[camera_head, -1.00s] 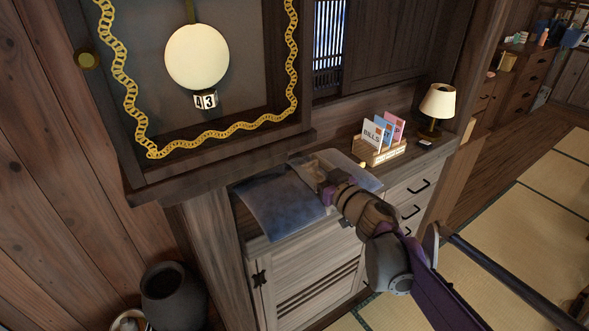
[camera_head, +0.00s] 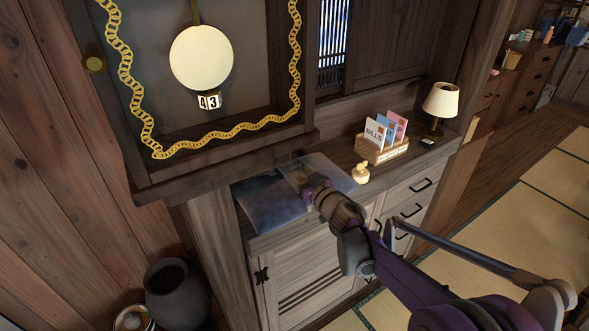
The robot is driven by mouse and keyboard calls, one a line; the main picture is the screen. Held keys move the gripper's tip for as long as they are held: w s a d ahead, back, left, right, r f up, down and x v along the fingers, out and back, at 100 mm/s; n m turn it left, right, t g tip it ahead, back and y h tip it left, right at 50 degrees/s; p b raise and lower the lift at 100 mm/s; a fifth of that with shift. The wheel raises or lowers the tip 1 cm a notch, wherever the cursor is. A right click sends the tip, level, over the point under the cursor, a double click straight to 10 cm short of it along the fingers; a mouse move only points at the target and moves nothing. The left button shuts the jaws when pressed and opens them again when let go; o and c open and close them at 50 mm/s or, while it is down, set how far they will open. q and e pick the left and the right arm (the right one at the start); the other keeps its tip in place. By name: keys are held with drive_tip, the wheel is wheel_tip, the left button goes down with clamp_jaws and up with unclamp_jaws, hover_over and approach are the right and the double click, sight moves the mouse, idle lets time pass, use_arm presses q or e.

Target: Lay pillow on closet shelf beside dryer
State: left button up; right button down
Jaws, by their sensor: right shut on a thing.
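A flat blue-grey thing, which looks like the pillow (camera_head: 268,205), is over the left part of the wooden cabinet top (camera_head: 345,157). My right gripper (camera_head: 308,183) is at its middle and shut on it; the fingertips are hard to make out against it. I cannot tell whether the pillow rests on the top or hangs just above it. A small pale yellow object (camera_head: 361,173) stands just right of the pillow; I cannot tell whether it is the dryer. No clear closet shelf shows. My left gripper is not in view.
A letter rack (camera_head: 383,146) and a lamp (camera_head: 440,107) stand at the right on the cabinet top. A clock case (camera_head: 200,150) juts out above its left end. A dark vase (camera_head: 176,290) stands at lower left. Open tatami (camera_head: 530,215) lies to the right.

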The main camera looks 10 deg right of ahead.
drive_tip(key=shift+f, duration=0.1)
drive_tip(key=shift+f, duration=0.15)
drive_tip(key=shift+c, duration=0.6)
unclamp_jaws()
drive_tip(key=shift+r, duration=0.3)
drive_tip(key=b+v, duration=0.1)
drive_tip(key=v, duration=1.1)
